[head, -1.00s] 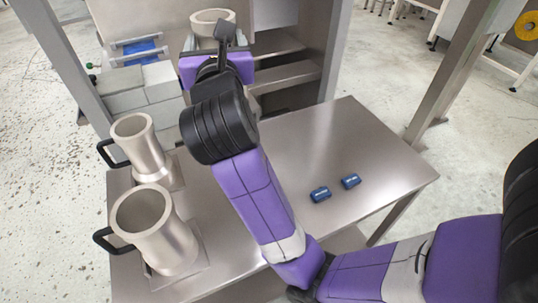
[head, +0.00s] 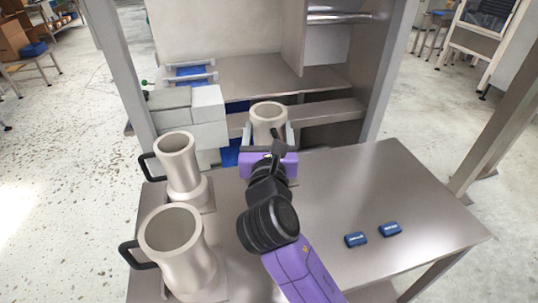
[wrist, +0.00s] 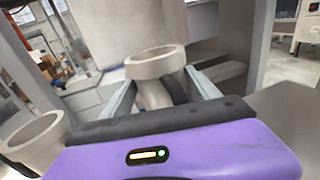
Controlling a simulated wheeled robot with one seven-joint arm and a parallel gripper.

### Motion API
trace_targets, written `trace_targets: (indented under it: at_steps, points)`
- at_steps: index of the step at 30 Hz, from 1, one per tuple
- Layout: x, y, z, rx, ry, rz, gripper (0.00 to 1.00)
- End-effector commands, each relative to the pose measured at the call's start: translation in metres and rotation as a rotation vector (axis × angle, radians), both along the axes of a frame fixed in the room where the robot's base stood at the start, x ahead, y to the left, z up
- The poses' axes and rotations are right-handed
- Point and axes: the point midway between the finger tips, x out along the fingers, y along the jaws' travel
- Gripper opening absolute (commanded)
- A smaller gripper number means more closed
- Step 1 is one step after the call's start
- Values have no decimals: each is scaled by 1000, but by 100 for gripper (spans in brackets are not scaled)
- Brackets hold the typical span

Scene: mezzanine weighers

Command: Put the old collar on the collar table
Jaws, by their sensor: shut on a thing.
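My gripper (head: 268,138) is shut on a pale metal collar (head: 268,112), a hollow flanged tube held upright between its fingers. The same collar shows in the wrist view (wrist: 156,64) between the two fingers (wrist: 160,92), with a dark curved part behind it. The held collar appears near the back edge of a steel table (head: 350,195); its lower end is hidden by my gripper. Two similar collars with black handles stand upright on plates at the table's left, one behind (head: 182,165) and one in front (head: 178,250).
Two small blue items (head: 356,239) lie on the right of the table, whose middle right is otherwise bare. Behind the table stand grey blocks (head: 190,115) and a steel machine frame (head: 350,110). A steel post (head: 495,130) rises at the right.

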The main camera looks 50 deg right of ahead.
Motion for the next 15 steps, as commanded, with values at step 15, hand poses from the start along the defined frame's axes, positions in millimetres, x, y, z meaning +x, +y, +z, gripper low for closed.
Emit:
trace_targets:
  at_steps: [15]
  points:
    - [0, 0, -54, -2, -2, 0, 0]
